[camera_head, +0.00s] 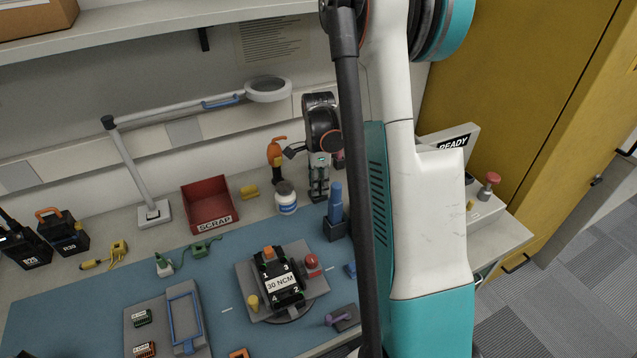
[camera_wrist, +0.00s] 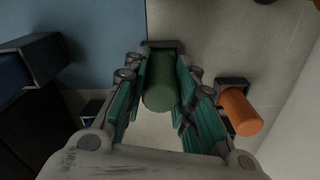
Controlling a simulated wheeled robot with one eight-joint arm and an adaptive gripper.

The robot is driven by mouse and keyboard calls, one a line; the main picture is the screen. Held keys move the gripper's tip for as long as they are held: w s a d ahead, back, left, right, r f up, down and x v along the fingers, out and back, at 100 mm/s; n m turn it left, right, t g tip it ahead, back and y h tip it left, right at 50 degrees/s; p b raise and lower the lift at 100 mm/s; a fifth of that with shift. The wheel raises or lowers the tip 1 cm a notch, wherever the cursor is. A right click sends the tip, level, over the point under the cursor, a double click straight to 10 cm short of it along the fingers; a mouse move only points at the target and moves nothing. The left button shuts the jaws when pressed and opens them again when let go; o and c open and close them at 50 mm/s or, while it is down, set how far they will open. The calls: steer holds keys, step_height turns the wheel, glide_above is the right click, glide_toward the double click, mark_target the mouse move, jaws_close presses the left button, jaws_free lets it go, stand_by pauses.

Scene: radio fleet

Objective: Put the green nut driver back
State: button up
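The green nut driver (camera_wrist: 162,82) shows in the wrist view as a green cylinder between my gripper's two fingers (camera_wrist: 162,75). In the head view my gripper (camera_head: 319,180) points down at the back of the bench, left of a blue driver (camera_head: 335,203) standing in a dark holder. The green driver is not clearly visible there.
An orange driver (camera_wrist: 240,112) in its holder stands close to the right finger in the wrist view. A white bottle (camera_head: 286,198), red scrap bin (camera_head: 209,205) and magnifier lamp (camera_head: 268,90) are nearby. A fixture (camera_head: 282,278) sits on the blue mat (camera_head: 70,312).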

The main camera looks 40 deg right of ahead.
steer(key=o, duration=0.4)
step_height(320, 180, up, 12)
steer(key=p, duration=0.4)
steer(key=shift+r+p, duration=0.2)
steer(key=shift+p, duration=0.15)
